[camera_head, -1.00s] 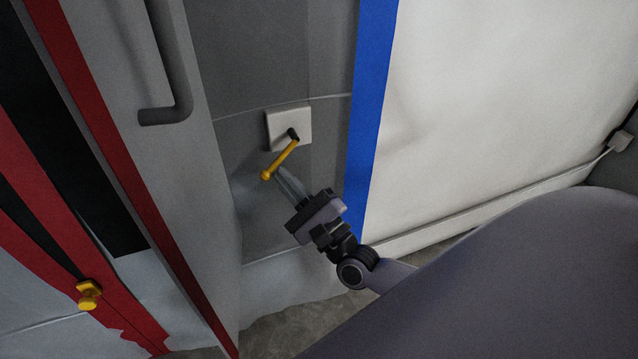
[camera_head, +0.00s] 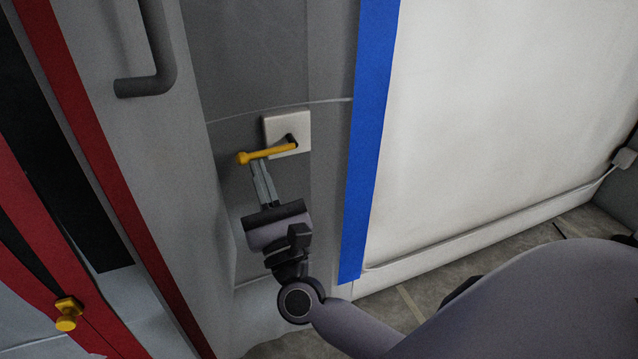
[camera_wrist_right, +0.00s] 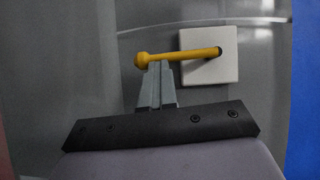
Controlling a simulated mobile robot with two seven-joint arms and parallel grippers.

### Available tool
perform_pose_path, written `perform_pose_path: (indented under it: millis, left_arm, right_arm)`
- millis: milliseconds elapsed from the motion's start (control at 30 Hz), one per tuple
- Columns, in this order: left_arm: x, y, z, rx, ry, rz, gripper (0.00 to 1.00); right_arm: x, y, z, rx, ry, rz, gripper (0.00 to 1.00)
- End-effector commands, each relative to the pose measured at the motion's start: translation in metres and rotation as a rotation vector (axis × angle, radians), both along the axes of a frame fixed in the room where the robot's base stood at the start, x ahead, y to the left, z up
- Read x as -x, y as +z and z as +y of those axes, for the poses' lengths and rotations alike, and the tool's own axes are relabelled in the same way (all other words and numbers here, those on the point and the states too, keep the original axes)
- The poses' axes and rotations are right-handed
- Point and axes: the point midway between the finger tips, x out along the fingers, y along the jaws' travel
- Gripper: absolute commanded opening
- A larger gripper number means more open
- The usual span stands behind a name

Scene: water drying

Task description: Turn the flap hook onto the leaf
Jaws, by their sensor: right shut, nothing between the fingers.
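The flap hook (camera_head: 266,154) is a yellow bar with a knobbed end, on a dark pivot at a white square plate (camera_head: 300,129) on the grey wall. It points left from the pivot, its knob end slightly lower in the head view. In the right wrist view the hook (camera_wrist_right: 180,55) lies nearly level, knob at left. My right gripper (camera_head: 258,168) is shut and empty, its fingertips just under the hook near the knob end. In the wrist view the fingertips (camera_wrist_right: 157,68) meet the hook's underside; whether they touch cannot be told. My left gripper is out of view.
A grey panel (camera_head: 190,190) with a dark handle (camera_head: 160,75) and red edging stands at left; it may be the leaf. A yellow knob (camera_head: 67,312) sits on red trim at lower left. A blue strip (camera_head: 372,140) borders a white panel (camera_head: 480,120) at right.

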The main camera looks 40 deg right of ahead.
Motion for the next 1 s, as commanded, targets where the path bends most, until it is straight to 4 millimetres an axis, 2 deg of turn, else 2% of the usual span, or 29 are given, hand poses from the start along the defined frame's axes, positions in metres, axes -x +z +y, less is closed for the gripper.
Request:
perform_pose_path:
  millis: [733,867,1000]
  left_arm:
    - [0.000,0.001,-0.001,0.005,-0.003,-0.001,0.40]
    - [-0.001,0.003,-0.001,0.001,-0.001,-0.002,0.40]
    - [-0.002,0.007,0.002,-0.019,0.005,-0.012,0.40]
  right_arm:
    - [0.002,0.000,0.005,0.007,0.009,0.004,0.00]
    - [0.014,-0.005,0.005,0.005,0.005,0.004,0.00]
    - [0.038,-0.003,0.008,0.002,0.004,0.004,0.00]
